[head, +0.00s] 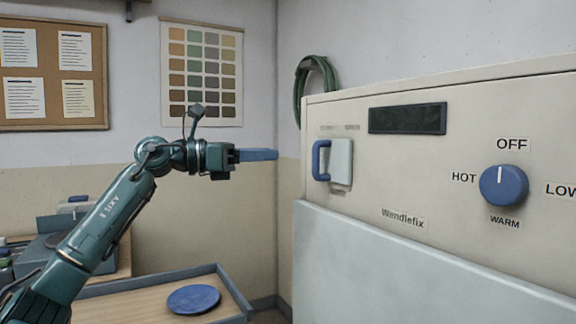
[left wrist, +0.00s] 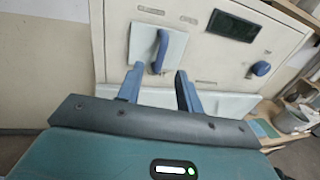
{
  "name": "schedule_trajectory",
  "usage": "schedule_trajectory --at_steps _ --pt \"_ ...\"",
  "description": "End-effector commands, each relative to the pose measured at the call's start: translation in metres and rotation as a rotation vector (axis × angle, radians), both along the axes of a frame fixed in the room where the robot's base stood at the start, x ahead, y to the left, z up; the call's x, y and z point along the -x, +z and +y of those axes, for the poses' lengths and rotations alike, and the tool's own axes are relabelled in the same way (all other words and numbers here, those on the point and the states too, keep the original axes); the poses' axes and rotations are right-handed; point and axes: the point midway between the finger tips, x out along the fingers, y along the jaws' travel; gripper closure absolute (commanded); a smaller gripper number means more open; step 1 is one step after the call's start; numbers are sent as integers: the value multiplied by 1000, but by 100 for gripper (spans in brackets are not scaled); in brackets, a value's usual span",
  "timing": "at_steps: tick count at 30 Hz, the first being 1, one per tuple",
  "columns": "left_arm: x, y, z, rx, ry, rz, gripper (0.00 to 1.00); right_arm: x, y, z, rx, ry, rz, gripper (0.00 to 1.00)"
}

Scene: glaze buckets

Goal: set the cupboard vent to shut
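The cupboard (head: 440,215) stands at the right in the head view. On its front is a pale vent plate (head: 342,165) with an upright blue handle (head: 320,160). Two small labels (head: 340,127) above it are too faint to read. The handle also shows in the left wrist view (left wrist: 160,50), standing out from the plate (left wrist: 176,50). My left gripper (head: 274,154) is left of the handle in the head view, apart from it. In the left wrist view its fingers (left wrist: 160,84) are spread, with the handle beyond the gap and nothing held. My right gripper is not in view.
A blue knob (head: 503,185) on the cupboard front has its white mark towards OFF. A wooden tray (head: 140,305) with a blue disc (head: 193,299) is low at left. A green hose (head: 300,95) hangs behind the cupboard.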

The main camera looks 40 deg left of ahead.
Motion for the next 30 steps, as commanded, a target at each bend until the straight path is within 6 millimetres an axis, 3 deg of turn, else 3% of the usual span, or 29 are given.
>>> schedule_trajectory --at_steps 3,9,26,30 --pt "16 -4 11 -1 3 0 64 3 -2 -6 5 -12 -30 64" --pt "27 -1 18 -1 1 0 64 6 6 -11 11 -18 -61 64" --pt "28 0 19 0 0 0 64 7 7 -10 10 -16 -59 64" --pt "18 -16 5 42 -37 25 64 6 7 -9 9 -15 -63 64"
